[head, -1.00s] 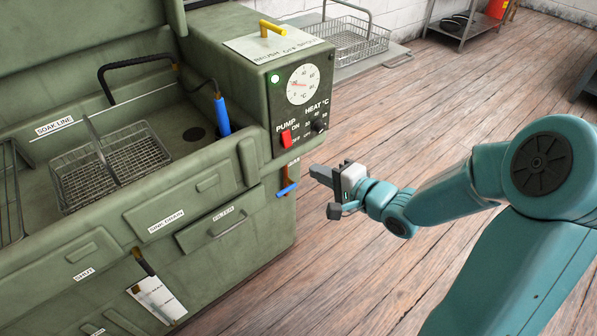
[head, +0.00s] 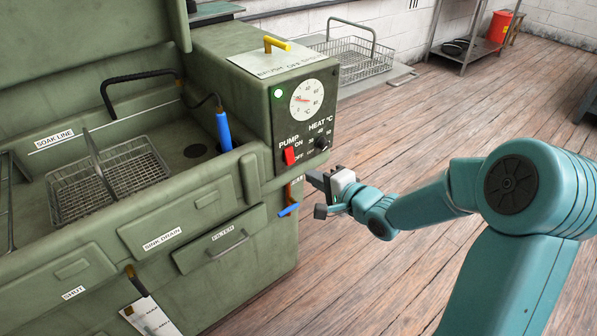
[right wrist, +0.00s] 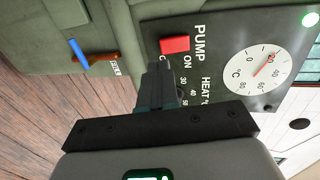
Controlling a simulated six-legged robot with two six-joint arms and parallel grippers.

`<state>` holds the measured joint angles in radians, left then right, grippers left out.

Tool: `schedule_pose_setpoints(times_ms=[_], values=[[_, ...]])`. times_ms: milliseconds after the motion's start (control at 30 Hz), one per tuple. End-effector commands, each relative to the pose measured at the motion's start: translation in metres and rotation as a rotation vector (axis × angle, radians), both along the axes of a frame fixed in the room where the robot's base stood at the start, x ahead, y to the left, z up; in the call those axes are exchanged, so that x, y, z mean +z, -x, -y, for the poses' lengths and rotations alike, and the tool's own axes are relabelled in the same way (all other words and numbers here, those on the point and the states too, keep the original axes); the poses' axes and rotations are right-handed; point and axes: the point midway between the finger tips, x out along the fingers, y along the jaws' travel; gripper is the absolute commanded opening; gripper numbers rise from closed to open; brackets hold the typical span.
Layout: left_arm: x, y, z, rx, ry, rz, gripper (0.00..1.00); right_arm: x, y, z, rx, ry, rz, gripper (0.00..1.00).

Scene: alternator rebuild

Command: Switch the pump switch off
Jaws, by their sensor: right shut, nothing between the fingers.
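The red pump switch (head: 290,156) is on the dark control panel of the green washer, between the ON and OFF marks. It also shows in the right wrist view (right wrist: 174,45). I cannot tell for sure which way it is set. My right gripper (head: 309,180) is shut and empty, just below and to the right of the switch in the head view. In the right wrist view its fingers (right wrist: 156,78) point at the panel beside the switch and hide part of the lettering. I see no contact with the switch. My left gripper is not in view.
A heat knob (head: 321,144), a dial (head: 306,100) and a lit green lamp (head: 278,93) share the panel. A blue-tipped lever (head: 289,210) sticks out below it. A wire basket (head: 110,182) lies in the basin.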

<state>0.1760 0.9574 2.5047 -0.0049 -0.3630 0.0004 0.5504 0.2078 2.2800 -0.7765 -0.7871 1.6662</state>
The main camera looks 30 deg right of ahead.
Motion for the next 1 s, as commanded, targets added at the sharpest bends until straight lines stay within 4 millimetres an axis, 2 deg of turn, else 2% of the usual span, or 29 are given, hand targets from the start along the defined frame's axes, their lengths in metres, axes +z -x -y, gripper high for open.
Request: schedule_pose_setpoints(times_ms=[33, 200, 400, 833, 1000], values=[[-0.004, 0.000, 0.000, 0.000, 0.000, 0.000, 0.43, -0.005, -0.012, -0.002, 0.003, -0.001, 0.000, 0.00], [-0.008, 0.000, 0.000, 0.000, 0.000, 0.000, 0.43, -0.012, -0.042, -0.004, 0.002, 0.000, 0.000, 0.00], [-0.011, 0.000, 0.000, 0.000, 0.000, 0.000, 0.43, -0.016, -0.061, -0.005, 0.001, 0.001, -0.001, 0.00], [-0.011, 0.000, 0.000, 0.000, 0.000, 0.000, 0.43, -0.016, -0.065, -0.005, -0.001, 0.000, 0.001, 0.00], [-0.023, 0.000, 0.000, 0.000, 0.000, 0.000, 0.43, -0.022, -0.065, -0.005, -0.001, -0.002, 0.026, 0.00]])
